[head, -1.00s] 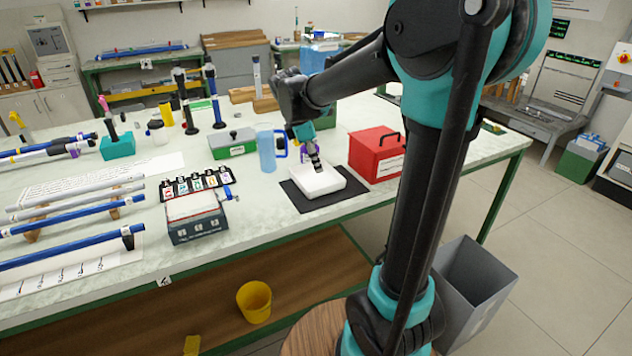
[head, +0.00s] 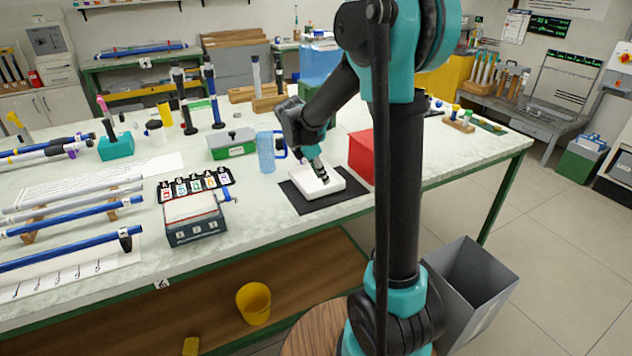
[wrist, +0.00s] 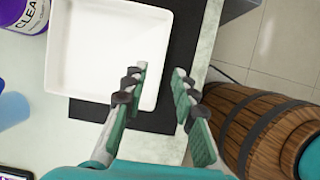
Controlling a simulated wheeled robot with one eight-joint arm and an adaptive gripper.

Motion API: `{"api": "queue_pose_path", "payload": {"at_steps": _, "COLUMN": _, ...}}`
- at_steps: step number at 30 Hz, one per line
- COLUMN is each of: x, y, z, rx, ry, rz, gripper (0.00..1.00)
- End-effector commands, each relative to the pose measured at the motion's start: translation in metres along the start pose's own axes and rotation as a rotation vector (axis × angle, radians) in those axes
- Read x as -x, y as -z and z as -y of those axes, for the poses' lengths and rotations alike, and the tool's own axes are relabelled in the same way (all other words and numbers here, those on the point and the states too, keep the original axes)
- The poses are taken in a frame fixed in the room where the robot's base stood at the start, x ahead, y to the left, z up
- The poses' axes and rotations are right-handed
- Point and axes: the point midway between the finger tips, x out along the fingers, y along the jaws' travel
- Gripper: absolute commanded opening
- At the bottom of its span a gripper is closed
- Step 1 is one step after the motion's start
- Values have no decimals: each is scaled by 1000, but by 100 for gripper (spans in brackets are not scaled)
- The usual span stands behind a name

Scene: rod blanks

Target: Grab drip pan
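The drip pan (head: 309,184) is a white, shallow square tray lying on a black mat (head: 305,206) near the bench's front edge. In the wrist view the pan (wrist: 100,50) fills the upper left. My gripper (wrist: 161,72) is open and empty. Its left finger overlaps the inside of the pan's right side, and its right finger is outside that wall, over the mat (wrist: 183,40). In the head view my gripper (head: 323,180) points down at the pan's front right part. I cannot tell whether the fingers touch the pan.
A red box (head: 361,158) stands right behind the pan, partly hidden by my arm. A wooden barrel (wrist: 255,125) is below the bench edge.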

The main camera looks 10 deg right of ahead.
Motion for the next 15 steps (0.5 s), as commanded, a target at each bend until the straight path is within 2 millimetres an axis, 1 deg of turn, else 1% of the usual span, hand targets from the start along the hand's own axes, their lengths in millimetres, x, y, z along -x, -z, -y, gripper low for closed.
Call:
{"api": "queue_pose_path", "payload": {"at_steps": 5, "x": -11, "y": 1, "z": 0, "rx": -1, "ry": 0, "rz": 0, "gripper": 28}}
{"api": "queue_pose_path", "payload": {"at_steps": 12, "x": -45, "y": 3, "z": 3, "rx": -2, "ry": 0, "rz": 0, "gripper": 28}}
{"api": "queue_pose_path", "payload": {"at_steps": 15, "x": -53, "y": 3, "z": 3, "rx": -1, "ry": 0, "rz": 0, "gripper": 28}}
